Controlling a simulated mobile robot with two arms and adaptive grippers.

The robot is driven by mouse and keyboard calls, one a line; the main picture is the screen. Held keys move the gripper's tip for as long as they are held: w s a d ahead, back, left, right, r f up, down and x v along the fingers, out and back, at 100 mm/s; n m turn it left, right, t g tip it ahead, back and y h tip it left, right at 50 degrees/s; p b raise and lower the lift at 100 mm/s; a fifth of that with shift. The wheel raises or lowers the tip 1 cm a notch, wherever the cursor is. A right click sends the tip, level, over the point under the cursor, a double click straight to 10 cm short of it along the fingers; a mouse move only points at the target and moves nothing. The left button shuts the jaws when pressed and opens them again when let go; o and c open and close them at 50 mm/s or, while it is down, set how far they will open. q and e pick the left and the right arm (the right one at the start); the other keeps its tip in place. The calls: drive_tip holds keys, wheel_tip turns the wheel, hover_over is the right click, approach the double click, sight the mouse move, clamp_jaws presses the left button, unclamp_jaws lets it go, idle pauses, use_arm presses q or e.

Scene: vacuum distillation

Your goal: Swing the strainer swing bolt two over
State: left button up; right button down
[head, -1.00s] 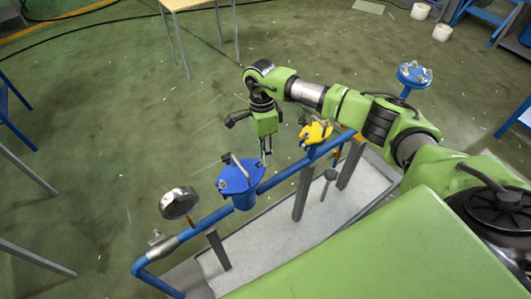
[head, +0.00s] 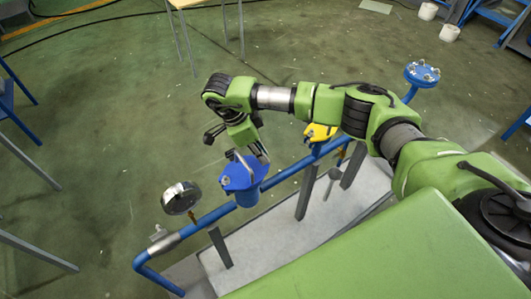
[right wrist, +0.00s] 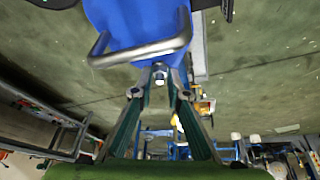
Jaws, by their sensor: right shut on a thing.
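The blue strainer (head: 240,178) sits on the blue pipe in the middle of the head view, its lid topped by a grey bail handle (head: 240,160). The blue body (right wrist: 135,22) and the handle (right wrist: 140,52) fill the top of the right wrist view. My right gripper (head: 263,158) is at the right edge of the lid, its hand tilted to the left. Its fingers (right wrist: 160,80) are shut on a small metal swing bolt end (right wrist: 160,72) beside the handle. Most of the bolt is hidden by the fingers. My left gripper is not in view.
A round gauge (head: 181,198) stands left of the strainer. A yellow-topped fitting (head: 320,132) is on the pipe (head: 285,175) to the right, with a blue bolted flange (head: 422,75) farther along. Grey posts support the pipe.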

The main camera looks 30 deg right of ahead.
drive_tip(key=shift+s+a+f+h+b, duration=0.1)
drive_tip(key=shift+a+h+b, duration=0.35)
drive_tip(key=shift+a+h, duration=0.15)
drive_tip(key=c, duration=2.2)
unclamp_jaws()
drive_tip(key=v, duration=1.2)
drive_tip(key=shift+s+a, duration=0.15)
